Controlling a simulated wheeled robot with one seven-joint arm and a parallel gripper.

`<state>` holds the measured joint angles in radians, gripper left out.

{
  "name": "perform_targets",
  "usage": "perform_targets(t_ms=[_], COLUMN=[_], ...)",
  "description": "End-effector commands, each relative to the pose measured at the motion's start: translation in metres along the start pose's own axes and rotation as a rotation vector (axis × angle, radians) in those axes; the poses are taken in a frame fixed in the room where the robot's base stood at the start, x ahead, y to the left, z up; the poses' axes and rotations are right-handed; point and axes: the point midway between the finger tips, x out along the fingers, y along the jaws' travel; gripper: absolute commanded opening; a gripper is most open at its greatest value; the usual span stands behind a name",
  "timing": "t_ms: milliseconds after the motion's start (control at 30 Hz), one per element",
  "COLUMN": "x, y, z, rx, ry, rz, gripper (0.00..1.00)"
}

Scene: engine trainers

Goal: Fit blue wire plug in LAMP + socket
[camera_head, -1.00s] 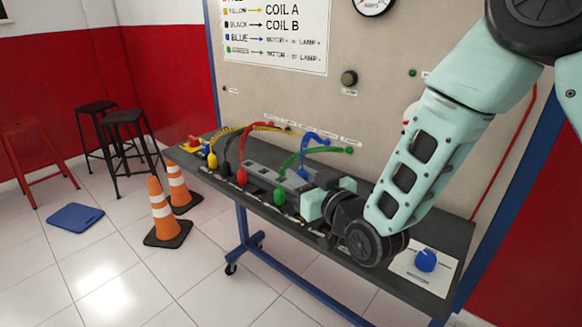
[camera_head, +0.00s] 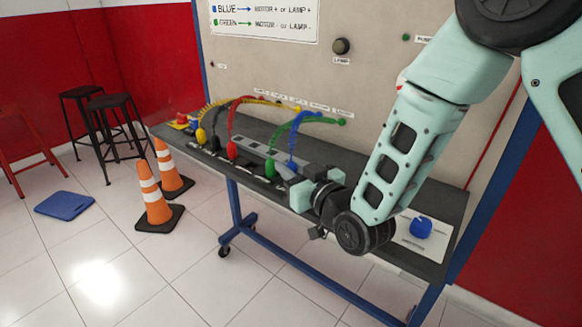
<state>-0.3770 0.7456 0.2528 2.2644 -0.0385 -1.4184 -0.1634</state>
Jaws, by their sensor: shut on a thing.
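The blue wire (camera_head: 297,128) arches from the back panel's socket row down to its blue plug (camera_head: 291,163). My gripper (camera_head: 287,171) is shut at the plug, low over the bench; the fingertips are small and partly hidden. The green plug (camera_head: 270,168) stands upright just left of my gripper, its wire arching to the right end of the socket row. Small socket labels (camera_head: 318,107) run along the lower panel, too small to read, so I cannot tell which socket is LAMP +. The bench spot under my gripper is hidden.
Red (camera_head: 232,151), black (camera_head: 215,142) and yellow (camera_head: 201,135) plugs stand left along the dark bench (camera_head: 400,215). A blue knob (camera_head: 421,226) sits at the bench's right. A poster (camera_head: 265,20) hangs on the panel. Orange cones (camera_head: 153,200) stand on the floor at left.

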Motion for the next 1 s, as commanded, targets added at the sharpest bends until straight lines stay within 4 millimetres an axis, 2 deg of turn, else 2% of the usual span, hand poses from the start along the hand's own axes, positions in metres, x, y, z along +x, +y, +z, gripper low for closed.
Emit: perform_targets(t_ms=[33, 1000], x=[0.0002, -0.0002], y=[0.0097, 0.0179], z=[0.0025, 0.0014], rx=[-0.012, -0.013], ry=[-0.004, -0.002], rz=[0.019, 0.025], gripper=[0.00, 0.00])
